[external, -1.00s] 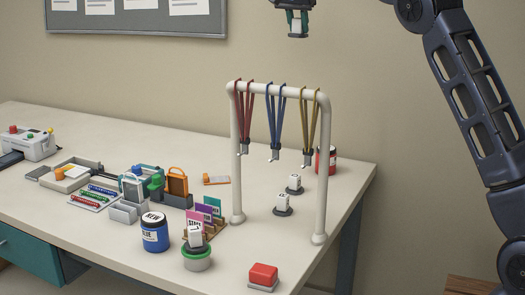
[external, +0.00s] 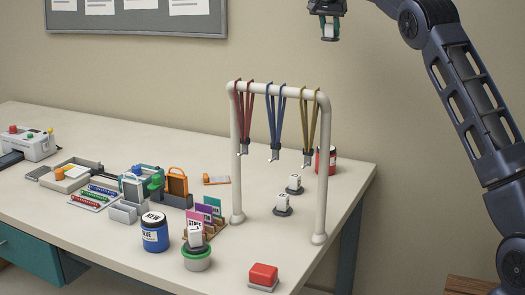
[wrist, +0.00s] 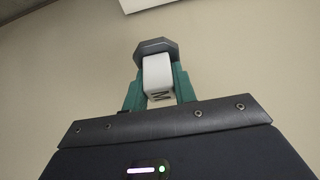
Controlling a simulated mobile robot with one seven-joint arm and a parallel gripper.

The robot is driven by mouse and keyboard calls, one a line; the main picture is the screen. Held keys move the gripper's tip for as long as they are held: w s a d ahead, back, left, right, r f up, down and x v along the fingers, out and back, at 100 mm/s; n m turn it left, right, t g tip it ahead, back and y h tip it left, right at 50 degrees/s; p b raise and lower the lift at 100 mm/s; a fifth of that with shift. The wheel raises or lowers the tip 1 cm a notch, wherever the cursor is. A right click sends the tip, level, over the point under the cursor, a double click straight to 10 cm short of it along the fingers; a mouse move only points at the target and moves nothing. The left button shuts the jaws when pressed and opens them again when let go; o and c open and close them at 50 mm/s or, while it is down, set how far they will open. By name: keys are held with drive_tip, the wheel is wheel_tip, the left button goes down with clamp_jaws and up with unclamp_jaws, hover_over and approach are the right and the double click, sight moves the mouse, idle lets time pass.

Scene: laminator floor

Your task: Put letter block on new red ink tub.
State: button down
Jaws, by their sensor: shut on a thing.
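My gripper (external: 329,29) is high at the top of the external view, above and right of the white rack. Its teal fingers are shut on a white letter block (wrist: 157,78) with a dark, flat, many-sided base. The red ink tub (external: 332,161) stands near the table's back right edge, partly hidden by the rack's right post. Its label is not readable. My gripper is well above the tub, apart from it.
The white rack (external: 236,165) carries red, blue and yellow hanging loops. Two letter blocks (external: 283,202) (external: 295,182) stand beneath it. A blue tub (external: 155,238), a green-rimmed tub (external: 196,263) bearing a block and a red button (external: 263,273) stand in front.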

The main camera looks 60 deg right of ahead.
wheel_tip(320, 180, down, 36)
drive_tip(key=shift+f, duration=0.1)
idle(0.8)
drive_tip(key=shift+f, duration=0.15)
drive_tip(key=c, duration=1.1)
unclamp_jaws()
drive_tip(key=v, duration=1.2)
